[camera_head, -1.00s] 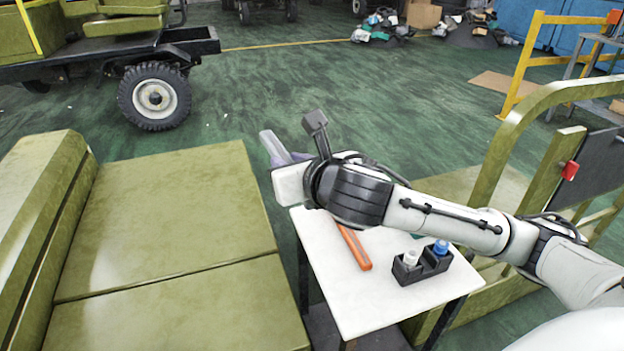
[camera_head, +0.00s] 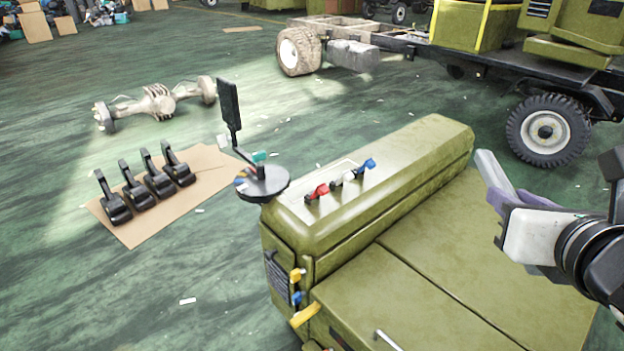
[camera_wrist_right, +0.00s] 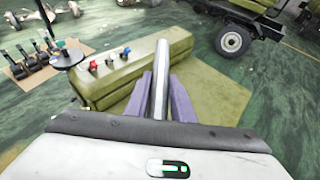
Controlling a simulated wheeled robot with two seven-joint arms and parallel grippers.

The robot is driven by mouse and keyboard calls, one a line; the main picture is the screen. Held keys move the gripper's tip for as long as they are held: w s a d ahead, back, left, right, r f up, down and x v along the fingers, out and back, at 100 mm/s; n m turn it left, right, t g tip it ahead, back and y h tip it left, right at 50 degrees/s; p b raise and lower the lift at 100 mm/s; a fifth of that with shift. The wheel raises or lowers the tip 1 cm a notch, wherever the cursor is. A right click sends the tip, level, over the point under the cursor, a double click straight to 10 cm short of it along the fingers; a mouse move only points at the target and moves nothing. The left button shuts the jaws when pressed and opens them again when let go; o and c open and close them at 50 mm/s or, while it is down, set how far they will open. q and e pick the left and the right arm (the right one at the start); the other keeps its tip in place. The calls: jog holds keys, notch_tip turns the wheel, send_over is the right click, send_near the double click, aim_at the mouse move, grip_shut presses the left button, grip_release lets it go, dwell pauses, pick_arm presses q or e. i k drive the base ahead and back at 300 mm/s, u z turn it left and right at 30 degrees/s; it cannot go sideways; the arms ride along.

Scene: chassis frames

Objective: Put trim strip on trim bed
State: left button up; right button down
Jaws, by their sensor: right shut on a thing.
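The trim strip (camera_head: 492,170) is a pale silver bar. My right gripper (camera_head: 510,195) is shut on it at the right of the head view, in the air by the green vehicle body. In the right wrist view the strip (camera_wrist_right: 161,75) stands out lengthwise between the purple fingers (camera_wrist_right: 162,100) and points toward the green body. A pale thin outline (camera_head: 322,174) lies on top of the green raised block (camera_head: 400,165), behind red, white and blue knobs; I cannot tell for certain whether it is the trim bed. My left gripper is out of view.
A round black stand with a mirror-like panel (camera_head: 230,105) rises at the block's left end. Several black pedals (camera_head: 145,183) lie on cardboard on the floor. An axle (camera_head: 155,100) and a wheeled vehicle (camera_head: 545,130) stand behind.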

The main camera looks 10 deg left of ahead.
aim_at(324, 178)
jog(key=u, duration=1.85)
jog(key=i, duration=3.85)
jog(key=z, duration=3.8)
jog(key=i, duration=1)
jog(key=z, duration=0.05)
